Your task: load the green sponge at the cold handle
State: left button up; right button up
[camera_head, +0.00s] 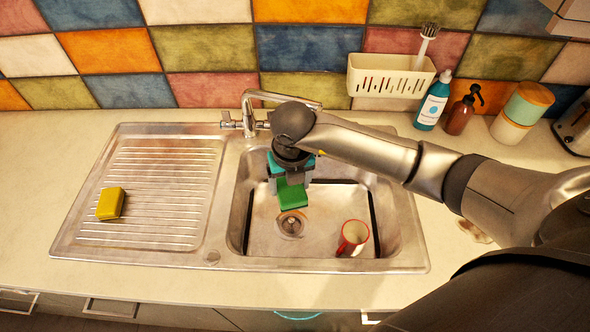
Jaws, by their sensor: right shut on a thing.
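My right gripper (291,178) is shut on the green sponge (292,194) and holds it over the sink basin (262,232), just behind the drain as seen here. The tap (250,103) stands at the back of the sink with a handle (229,122) showing on its left. My wrist hides the right side of the tap's base, and no hot or cold marking can be made out. My left gripper is not in view.
A yellow sponge (111,203) lies on the ribbed drainboard (160,215). A white wall caddy (388,78) with a brush (428,38), a teal bottle (433,100) and a brown bottle (459,114) are at the back right.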

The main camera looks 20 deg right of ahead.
jog(key=shift+w+d+f+b, duration=0.3)
jog(key=shift+w+d+b, duration=0.4)
jog(key=shift+d, duration=0.15)
jog(key=w+d+f+b, duration=0.2)
jog(key=w+d+b, duration=0.5)
jog(key=d, duration=0.2)
jog(key=shift+d, duration=0.2)
jog(key=shift+s+a, duration=0.1)
jog(key=s+a+p, duration=0.4)
jog(key=a, duration=0.2)
jog(key=shift+s+a, duration=0.15)
jog(key=shift+s, duration=0.2)
dwell(0.4)
jog(key=shift+f, duration=0.1)
dwell(1.1)
